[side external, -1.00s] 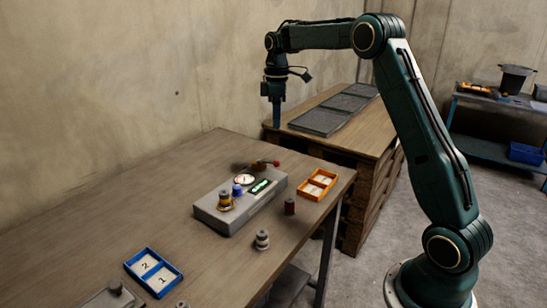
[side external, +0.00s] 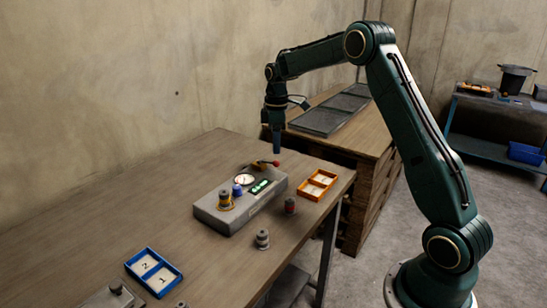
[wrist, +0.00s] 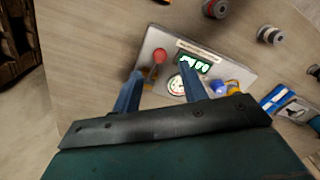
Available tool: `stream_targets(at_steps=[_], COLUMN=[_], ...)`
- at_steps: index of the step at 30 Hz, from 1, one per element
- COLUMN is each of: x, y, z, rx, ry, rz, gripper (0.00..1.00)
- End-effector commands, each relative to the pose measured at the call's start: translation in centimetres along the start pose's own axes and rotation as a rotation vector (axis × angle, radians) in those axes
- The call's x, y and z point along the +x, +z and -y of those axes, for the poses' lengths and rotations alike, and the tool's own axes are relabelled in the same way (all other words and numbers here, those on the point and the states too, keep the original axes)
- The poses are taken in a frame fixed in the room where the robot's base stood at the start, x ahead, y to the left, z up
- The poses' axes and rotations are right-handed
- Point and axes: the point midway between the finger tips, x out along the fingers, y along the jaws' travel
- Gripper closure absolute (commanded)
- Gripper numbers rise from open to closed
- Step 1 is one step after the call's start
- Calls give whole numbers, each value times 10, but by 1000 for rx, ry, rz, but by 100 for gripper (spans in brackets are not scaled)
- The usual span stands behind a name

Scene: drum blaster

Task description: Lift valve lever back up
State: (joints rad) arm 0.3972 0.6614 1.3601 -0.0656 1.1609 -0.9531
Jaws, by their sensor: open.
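The valve lever with its red knob (side external: 276,163) lies at the back right of the grey control box (side external: 232,219), looking near level. In the wrist view the red knob (wrist: 160,56) shows just beyond my fingertips, near the box's upper left corner. My gripper (side external: 277,150) points down just above the lever, apart from it as far as I can tell. In the wrist view my gripper (wrist: 161,68) is open and empty, its two blue fingers spread on either side of the lever's line. The fingers and mount hide part of the box.
The box carries a round gauge (side external: 244,179), a lit green display (side external: 260,186), a blue knob (side external: 237,190) and a yellow-ringed fitting (side external: 226,205). An orange tray (side external: 317,197) is to the right, a blue tray (side external: 135,262) at front left. Small cylinders stand nearby.

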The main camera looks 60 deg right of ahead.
Motion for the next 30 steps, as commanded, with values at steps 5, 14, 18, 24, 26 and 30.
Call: stream_targets(at_steps=[5, 14, 18, 24, 26, 30], x=[28, 57, 60, 61, 61, 61], y=[0, 0, 0, 0, 0, 0], z=[0, 0, 0, 0, 0, 0], rx=[1, 1, 1, 1, 1, 1], ry=[-2, -1, 0, 1, 1, 1], rz=[2, 1, 0, -1, 0, 0], gripper=[57, 57, 57, 57, 57, 85])
